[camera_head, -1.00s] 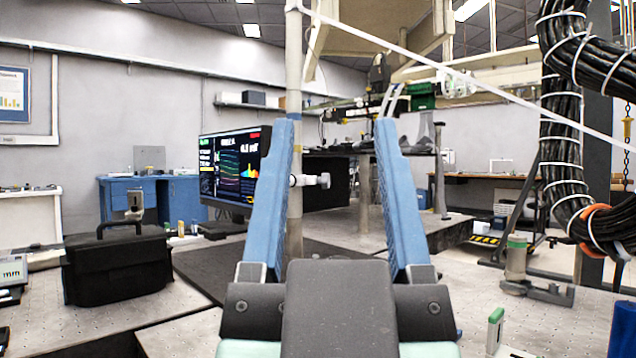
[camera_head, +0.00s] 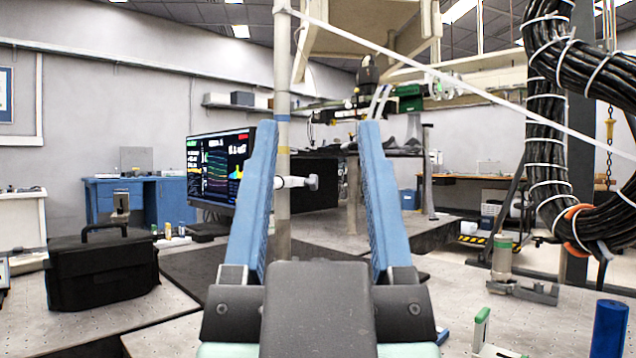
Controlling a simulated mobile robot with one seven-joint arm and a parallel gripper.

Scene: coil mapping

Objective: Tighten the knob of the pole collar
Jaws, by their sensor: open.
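A beige vertical pole (camera_head: 282,130) rises just left of the picture's middle in the head view. A white collar part with a short stem and a knob (camera_head: 312,182) sticks out to the right of the pole. My gripper (camera_head: 319,130) is open, with its two blue fingers on either side of the knob in the picture. The left finger overlaps the pole's left edge. The fingers do not appear to touch the knob, and the depth between them is hard to tell. Nothing is held.
A black case (camera_head: 102,275) stands on the table at left, in front of a monitor (camera_head: 217,172). A thick black cable bundle (camera_head: 546,120) hangs at right. A clamp block (camera_head: 503,262) and a blue cylinder (camera_head: 610,328) stand at lower right.

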